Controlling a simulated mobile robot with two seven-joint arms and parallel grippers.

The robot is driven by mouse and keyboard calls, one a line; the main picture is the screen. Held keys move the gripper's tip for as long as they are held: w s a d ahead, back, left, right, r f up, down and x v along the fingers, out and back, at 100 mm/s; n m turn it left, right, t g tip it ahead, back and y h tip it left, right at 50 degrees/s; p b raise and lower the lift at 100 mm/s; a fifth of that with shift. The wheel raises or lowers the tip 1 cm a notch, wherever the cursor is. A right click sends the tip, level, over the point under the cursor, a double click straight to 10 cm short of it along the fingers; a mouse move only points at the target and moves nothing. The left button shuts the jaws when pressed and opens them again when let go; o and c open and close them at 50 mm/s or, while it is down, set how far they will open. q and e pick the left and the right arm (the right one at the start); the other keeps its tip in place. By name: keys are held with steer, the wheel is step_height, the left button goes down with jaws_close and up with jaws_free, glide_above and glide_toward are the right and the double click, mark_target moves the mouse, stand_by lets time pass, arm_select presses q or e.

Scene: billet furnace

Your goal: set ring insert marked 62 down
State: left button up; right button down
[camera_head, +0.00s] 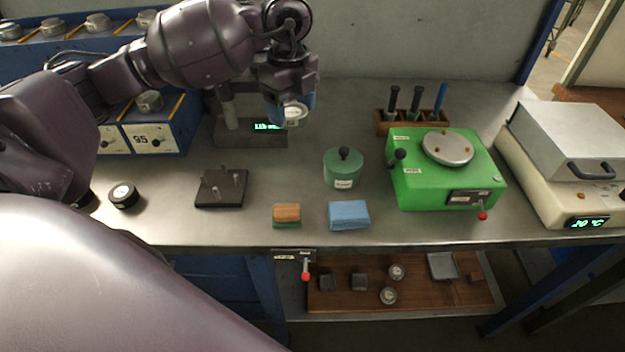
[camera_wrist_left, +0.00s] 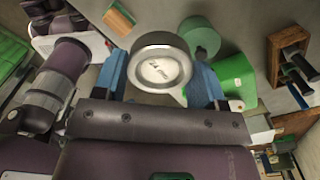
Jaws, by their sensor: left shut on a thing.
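My left gripper (camera_head: 290,106) is shut on a round metal ring insert (camera_head: 295,115), held in the air near the display unit at the back of the bench. In the left wrist view the ring insert (camera_wrist_left: 160,68) sits between the two blue fingers of the left gripper (camera_wrist_left: 160,80). Its pale face carries a small marking that I cannot read for sure. The gripper and arm hide part of the ring insert and the unit behind it in the head view. My right gripper is not in view.
The display unit (camera_head: 232,133) has a lit green readout. A dark pin fixture (camera_head: 209,195), black round part (camera_head: 123,195), green lidded pot (camera_head: 343,172), sponge (camera_head: 286,214), blue cloth (camera_head: 349,215) and green machine (camera_head: 425,185) stand on the bench. Bare bench (camera_head: 270,185) lies between fixture and pot.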

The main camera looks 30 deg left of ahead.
arm_select(q)
glide_above(295, 186)
step_height(295, 186, down, 12)
steer(key=shift+d+f+b, duration=0.1)
steer(key=shift+f+b, duration=0.3)
steer(key=shift+b, duration=0.05)
steer(key=shift+f+b, duration=0.3)
steer(key=shift+f, duration=2.55)
steer(key=shift+f, duration=0.1)
steer(key=o, duration=1.2)
